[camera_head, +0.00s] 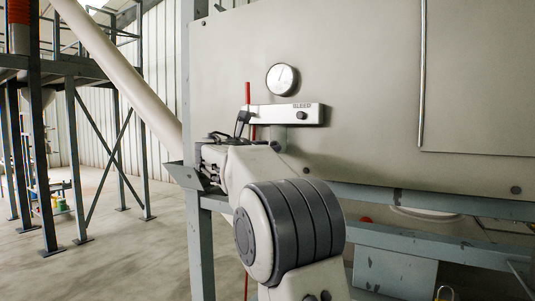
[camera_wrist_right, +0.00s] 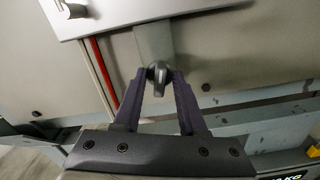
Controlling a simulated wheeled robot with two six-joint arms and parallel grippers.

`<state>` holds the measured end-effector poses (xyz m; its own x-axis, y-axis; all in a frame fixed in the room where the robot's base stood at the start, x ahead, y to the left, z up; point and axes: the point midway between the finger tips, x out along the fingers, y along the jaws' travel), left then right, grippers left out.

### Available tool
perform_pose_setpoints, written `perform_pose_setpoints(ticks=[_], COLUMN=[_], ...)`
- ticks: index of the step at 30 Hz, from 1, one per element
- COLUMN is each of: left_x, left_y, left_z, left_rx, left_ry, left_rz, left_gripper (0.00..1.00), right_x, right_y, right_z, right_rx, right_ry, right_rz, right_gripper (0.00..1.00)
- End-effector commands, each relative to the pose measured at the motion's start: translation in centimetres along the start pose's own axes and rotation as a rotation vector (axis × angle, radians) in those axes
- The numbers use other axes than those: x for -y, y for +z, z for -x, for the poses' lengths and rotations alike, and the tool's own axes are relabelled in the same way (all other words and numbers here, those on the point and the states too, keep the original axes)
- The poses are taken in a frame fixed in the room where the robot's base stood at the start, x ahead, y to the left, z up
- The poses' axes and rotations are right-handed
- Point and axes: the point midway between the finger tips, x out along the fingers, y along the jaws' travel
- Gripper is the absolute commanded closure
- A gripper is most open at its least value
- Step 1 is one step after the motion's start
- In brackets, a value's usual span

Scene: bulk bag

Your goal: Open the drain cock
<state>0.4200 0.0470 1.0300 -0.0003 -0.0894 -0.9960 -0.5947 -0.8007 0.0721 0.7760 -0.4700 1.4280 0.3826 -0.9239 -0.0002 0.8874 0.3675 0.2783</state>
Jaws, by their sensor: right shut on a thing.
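The drain cock's dark handle (camera_wrist_right: 157,72) sits at the foot of a pale grey plate on the machine wall, in the right wrist view. My right gripper (camera_wrist_right: 159,82) has its two dark fingers on either side of this handle, shut on it. The small stem end of the handle shows just below the fingertips. In the head view my right arm comes up from the bottom and its wrist hides most of the cock and the fingers. My left gripper is in neither view.
A white panel marked BLEED (camera_head: 265,113) with a black knob (camera_head: 301,115) is above the cock. A round gauge (camera_head: 282,79) is over it. A red tube (camera_head: 248,96) runs down beside the panel. A grey steel frame beam (camera_head: 440,244) crosses below. Open floor lies left.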

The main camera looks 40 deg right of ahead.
Motion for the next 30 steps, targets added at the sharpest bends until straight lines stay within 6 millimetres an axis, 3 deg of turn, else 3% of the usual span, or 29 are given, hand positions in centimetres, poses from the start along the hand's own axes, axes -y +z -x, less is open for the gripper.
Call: perform_pose_setpoints(ticks=[9,30], left_x=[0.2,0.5], left_y=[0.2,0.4], left_z=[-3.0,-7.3], left_rx=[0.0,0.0], left_ry=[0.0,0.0], left_rz=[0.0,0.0], left_gripper=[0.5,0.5], right_x=[0.2,0.5], right_y=[-0.3,-0.4], right_z=[0.0,0.0], right_rx=[0.001,0.001], right_ry=[0.001,-0.001], right_rz=[-0.305,-0.962], right_gripper=[1.0,1.0])
